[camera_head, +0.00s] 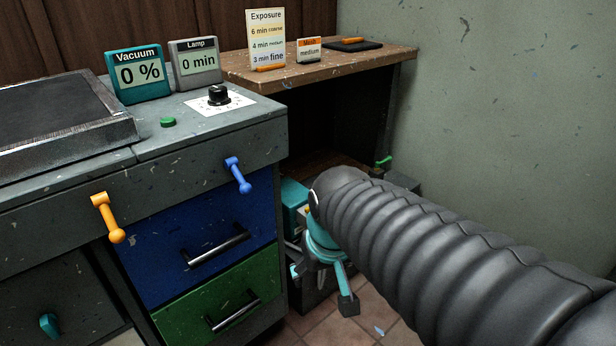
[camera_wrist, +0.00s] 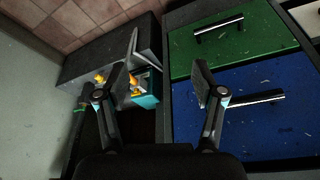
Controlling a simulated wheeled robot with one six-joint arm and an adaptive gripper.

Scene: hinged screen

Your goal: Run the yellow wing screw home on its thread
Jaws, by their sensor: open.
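Small yellow parts show beside my gripper's left finger in the wrist view: one yellow piece (camera_wrist: 99,78) left of it and another yellow-orange piece (camera_wrist: 134,85) right of it, by a teal box. I cannot tell which is the wing screw, and its thread is not clear. In the head view my arm hides most of this area. My gripper (camera_wrist: 160,78) is open, with nothing visible held between its spread fingers. It also shows in the head view (camera_head: 322,285), in front of the teal box (camera_head: 294,200) and right of the drawers.
A blue drawer (camera_head: 200,245) and a green drawer (camera_head: 215,308) with bar handles stand to the left. An orange lever (camera_head: 108,218) and a blue lever (camera_head: 238,175) stick out from the cabinet. A wooden shelf (camera_head: 335,67) and the wall (camera_head: 500,110) bound the corner.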

